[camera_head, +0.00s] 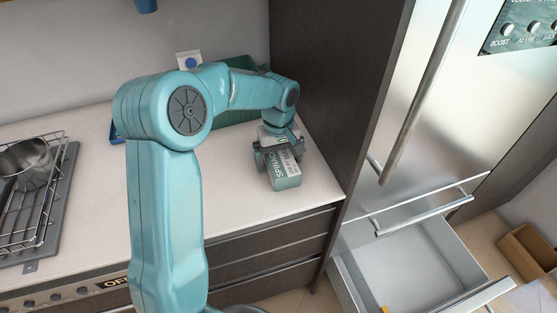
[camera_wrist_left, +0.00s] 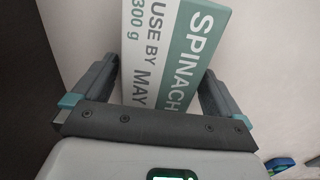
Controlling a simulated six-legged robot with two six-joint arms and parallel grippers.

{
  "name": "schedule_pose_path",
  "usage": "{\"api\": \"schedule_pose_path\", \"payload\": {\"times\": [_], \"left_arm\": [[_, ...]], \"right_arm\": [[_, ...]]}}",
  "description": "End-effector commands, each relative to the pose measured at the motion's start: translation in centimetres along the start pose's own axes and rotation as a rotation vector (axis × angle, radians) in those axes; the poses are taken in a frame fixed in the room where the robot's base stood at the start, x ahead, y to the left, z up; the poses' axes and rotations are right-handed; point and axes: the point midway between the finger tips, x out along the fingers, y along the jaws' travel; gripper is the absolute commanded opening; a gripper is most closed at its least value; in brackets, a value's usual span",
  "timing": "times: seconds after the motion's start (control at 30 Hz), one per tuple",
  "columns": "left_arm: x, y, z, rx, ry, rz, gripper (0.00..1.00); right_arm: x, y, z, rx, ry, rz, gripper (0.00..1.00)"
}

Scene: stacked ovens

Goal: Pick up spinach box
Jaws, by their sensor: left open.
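The spinach box (camera_head: 284,172), white and green with "SPINACH" printed on it, is on the white counter near its right end, beside the dark cabinet side. My left gripper (camera_head: 272,160) is over the box, its fingers on either side. In the left wrist view the box (camera_wrist_left: 165,45) lies between the two open fingers of my left gripper (camera_wrist_left: 159,70). A gap shows by the left finger; the box's right side is close to the right finger, and I cannot tell whether they touch. My right gripper is not in view.
A wire rack with a pot (camera_head: 25,160) is at the left. A dark cabinet wall borders the counter's right; beyond it a drawer (camera_head: 410,265) stands open.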

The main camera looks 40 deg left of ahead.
Motion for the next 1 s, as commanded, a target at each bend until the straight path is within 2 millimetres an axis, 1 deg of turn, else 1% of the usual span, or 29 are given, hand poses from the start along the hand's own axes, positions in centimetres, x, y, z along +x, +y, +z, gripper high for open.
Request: {"api": "schedule_pose_path", "payload": {"times": [0.17,0.2,0.27,0.3,0.37,0.4,0.63,0.77,0.87,0.97,1.0], "left_arm": [[0.1,0.0,0.0,0.0,0.0,0.0,1.0],[0.1,0.0,0.0,0.0,0.0,0.0,0.94],[0.1,0.0,0.0,0.0,0.0,0.0,0.74],[0.1,0.0,0.0,0.0,0.0,0.0,0.61],[0.1,0.0,0.0,0.0,0.0,0.0,0.41],[0.1,0.0,0.0,0.0,0.0,0.0,0.36],[-0.1,0.0,0.0,0.0,0.001,0.001,0.36],[-0.8,0.1,-0.1,0.0,0.003,0.002,0.36],[-2.0,0.1,-0.1,-0.001,0.004,0.003,0.36],[-4.2,0.1,-0.1,0.0,0.006,0.004,0.36],[-5.3,0.1,-0.1,0.0,0.006,0.005,0.36]], "right_arm": [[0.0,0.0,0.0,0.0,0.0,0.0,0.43],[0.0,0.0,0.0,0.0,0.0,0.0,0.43],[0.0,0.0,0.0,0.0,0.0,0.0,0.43],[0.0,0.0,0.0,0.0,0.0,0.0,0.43],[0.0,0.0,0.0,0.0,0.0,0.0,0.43],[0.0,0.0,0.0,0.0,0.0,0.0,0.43],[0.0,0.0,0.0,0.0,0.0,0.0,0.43],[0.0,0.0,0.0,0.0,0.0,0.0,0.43],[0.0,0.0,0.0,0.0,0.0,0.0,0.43],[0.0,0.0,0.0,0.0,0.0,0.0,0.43],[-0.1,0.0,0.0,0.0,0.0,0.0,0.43]]}}
